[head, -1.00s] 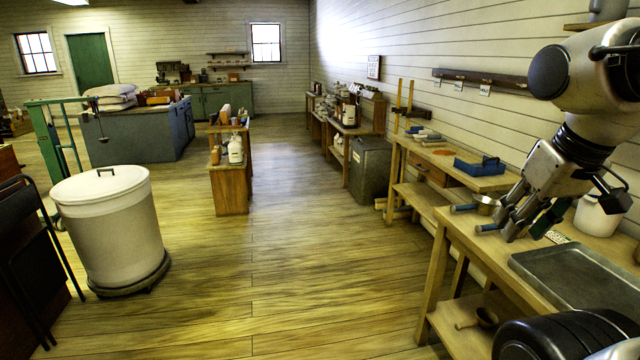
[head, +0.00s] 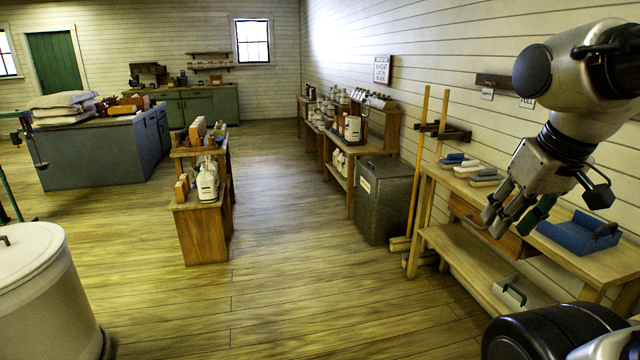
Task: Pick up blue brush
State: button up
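A small blue brush (head: 453,159) lies near the far end of the wooden bench (head: 448,182) on the right. A white-looking brush (head: 467,167) and a grey one (head: 487,178) lie beside it in a row. My gripper (head: 508,222) is at the right, in front of the bench in the picture. Its fingers are apart and nothing shows between them. It is apart from the brushes and hides part of the bench and its drawer front.
A blue tray (head: 580,235) sits on the bench's near part. Two long wooden poles (head: 418,165) and a grey bin (head: 386,203) stand beyond the bench. A small shelf unit (head: 205,228) and a white drum (head: 45,295) stand left. The middle floor is clear.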

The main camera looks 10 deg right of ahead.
aim_at(451, 161)
jog(key=i+j+z, duration=0.1)
jog(key=i, duration=1.8)
jog(key=i+j+z, duration=0.1)
jog(key=i+z, duration=0.3)
jog(key=i+j+z, duration=0.25)
jog(key=i+z, duration=0.15)
jog(key=i, duration=0.15)
jog(key=i+j+z, duration=0.6)
jog(key=i, duration=0.15)
jog(key=i+j+z, duration=0.15)
jog(key=i+j, duration=0.1)
jog(key=i, duration=0.1)
